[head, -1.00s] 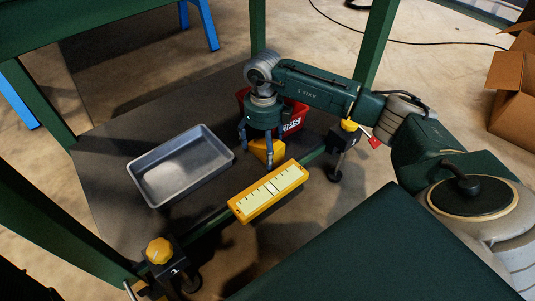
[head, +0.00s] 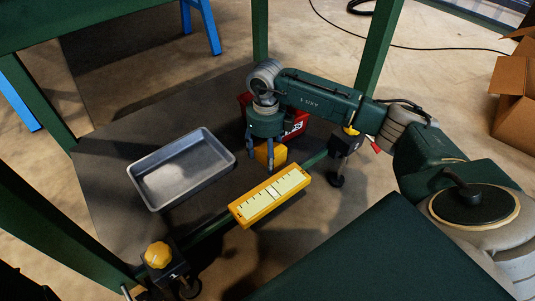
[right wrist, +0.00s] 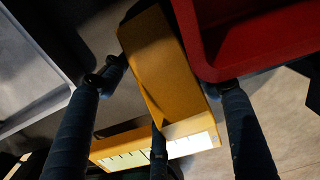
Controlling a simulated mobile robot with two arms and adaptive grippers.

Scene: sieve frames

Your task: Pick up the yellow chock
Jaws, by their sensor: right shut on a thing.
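The yellow chock (head: 273,155) is at the front of the dark lower shelf (head: 112,180), between the red bin and the yellow-framed gauge. In the right wrist view the chock (right wrist: 160,65) lies between the fingers of my right gripper (right wrist: 165,95). In the head view my right gripper (head: 260,164) points down over it and is shut on it. Its far side is hidden, and I cannot tell whether its underside touches the shelf. My left gripper is not in view.
A grey metal tray (head: 150,200) lies left of the chock. A yellow-framed gauge (head: 262,208) is in front, near the shelf's front rail. A red bin (head: 294,126) stands close behind. Green table legs (head: 378,55) and a yellow-knobbed clamp (head: 158,255) bound the area.

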